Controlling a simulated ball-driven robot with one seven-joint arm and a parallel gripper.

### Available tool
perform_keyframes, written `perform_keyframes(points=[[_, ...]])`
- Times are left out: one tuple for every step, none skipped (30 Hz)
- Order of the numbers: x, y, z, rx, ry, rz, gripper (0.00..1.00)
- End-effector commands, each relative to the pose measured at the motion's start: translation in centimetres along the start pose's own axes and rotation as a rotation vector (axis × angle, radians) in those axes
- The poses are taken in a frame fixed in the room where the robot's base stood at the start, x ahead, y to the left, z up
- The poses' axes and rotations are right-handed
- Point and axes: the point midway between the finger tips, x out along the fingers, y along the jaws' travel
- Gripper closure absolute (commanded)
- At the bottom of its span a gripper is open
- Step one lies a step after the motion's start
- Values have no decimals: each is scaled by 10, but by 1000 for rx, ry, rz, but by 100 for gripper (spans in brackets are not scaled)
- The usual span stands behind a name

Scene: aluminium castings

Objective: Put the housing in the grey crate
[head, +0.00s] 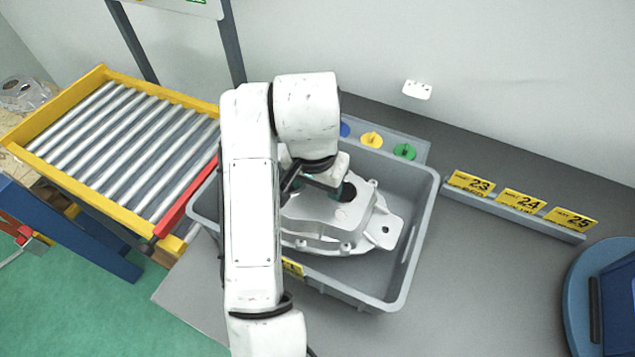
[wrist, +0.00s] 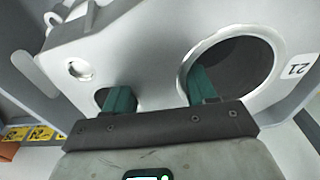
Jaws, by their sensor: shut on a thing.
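The housing (head: 325,212) is a pale aluminium casting with a large round hole and a flange at its right side. In the head view it is within the walls of the grey crate (head: 425,210); I cannot tell whether it touches the floor. My gripper (head: 328,186) is over its upper part, partly hidden by my arm. In the wrist view my gripper (wrist: 160,92) has its green fingers in two openings of the housing (wrist: 150,50), one in the large hole, shut on the wall between them. My arm hides the crate's left part.
A roller conveyor (head: 125,140) with a yellow frame and red bar stands left of the crate. Blue, yellow and green knobs (head: 371,140) sit behind it. A rail with yellow number plates (head: 520,203) is at right. A blue round object (head: 605,300) stands at lower right. The grey table (head: 480,270) between is clear.

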Motion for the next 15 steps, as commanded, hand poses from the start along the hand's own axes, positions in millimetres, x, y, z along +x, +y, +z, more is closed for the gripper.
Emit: perform_keyframes(points=[[3, -1, 0, -1, 3, -1, 100], [5, -1, 0, -1, 3, -2, 100], [7, -1, 1, -2, 4, -3, 100], [9, -2, 1, -2, 4, -3, 100], [10, -2, 1, -2, 4, -3, 100], [11, -2, 1, -2, 4, -3, 100], [13, -2, 1, -2, 3, -3, 100], [14, -2, 2, -2, 3, -3, 100], [17, -2, 2, -2, 3, -3, 100], [20, -1, 2, -2, 3, -3, 100], [23, -1, 2, -1, 3, -2, 100], [27, -1, 3, -1, 2, -2, 100], [31, -1, 3, -1, 3, -1, 100], [35, -1, 4, -1, 3, -1, 100], [40, -1, 4, -1, 2, 0, 100]])
